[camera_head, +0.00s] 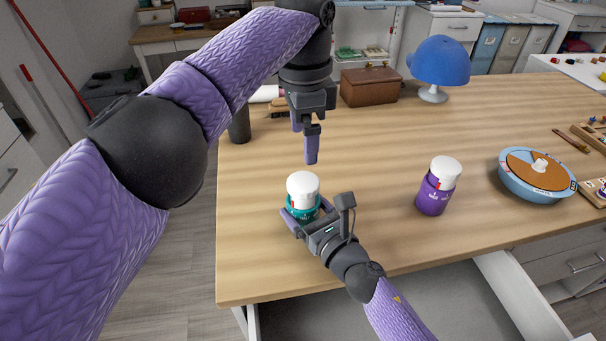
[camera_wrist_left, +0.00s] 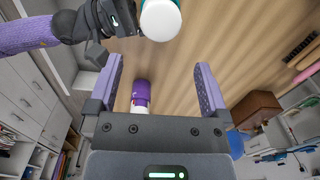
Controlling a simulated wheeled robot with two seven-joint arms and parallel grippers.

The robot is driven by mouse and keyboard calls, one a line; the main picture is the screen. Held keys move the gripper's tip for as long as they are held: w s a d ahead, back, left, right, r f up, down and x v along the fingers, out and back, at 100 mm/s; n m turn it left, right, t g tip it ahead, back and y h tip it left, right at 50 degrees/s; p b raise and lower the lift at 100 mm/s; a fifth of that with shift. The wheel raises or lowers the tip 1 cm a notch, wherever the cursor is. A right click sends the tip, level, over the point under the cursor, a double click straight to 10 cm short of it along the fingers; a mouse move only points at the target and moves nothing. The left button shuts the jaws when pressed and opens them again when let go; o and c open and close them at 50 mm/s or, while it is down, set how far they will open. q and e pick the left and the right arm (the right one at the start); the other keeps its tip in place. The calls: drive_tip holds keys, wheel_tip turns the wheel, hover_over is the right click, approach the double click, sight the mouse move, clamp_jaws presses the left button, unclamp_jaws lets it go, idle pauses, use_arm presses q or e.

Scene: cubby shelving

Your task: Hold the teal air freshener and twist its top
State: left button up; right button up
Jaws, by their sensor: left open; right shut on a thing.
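The teal air freshener (camera_head: 302,190) stands upright near the table's left front, with a white domed top above its teal body. My right gripper (camera_head: 302,213) is shut around the teal body, low down. My left gripper (camera_head: 309,150) is above and slightly behind the white top, pointing down, apart from it. It is open, with nothing between its fingers (camera_wrist_left: 158,88) in the left wrist view. There the white top (camera_wrist_left: 160,20) shows at the upper edge, beyond the fingertips, with only a strip of teal visible.
A purple air freshener (camera_head: 438,186) with a white top stands to the right. Farther right is a round blue and orange dial (camera_head: 538,174). A brown box (camera_head: 370,86) and a blue cap on a stand (camera_head: 439,62) are at the back. An open drawer (camera_head: 400,306) lies below the front edge.

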sight(303, 180)
use_arm(q)
wheel_tip(303, 180, down, 9)
drive_tip(key=shift+w, duration=0.15)
drive_tip(key=c, duration=1.1)
drive_tip(key=shift+n, duration=0.4)
drive_tip(key=n, duration=0.3)
drive_tip(key=shift+n, duration=2.4)
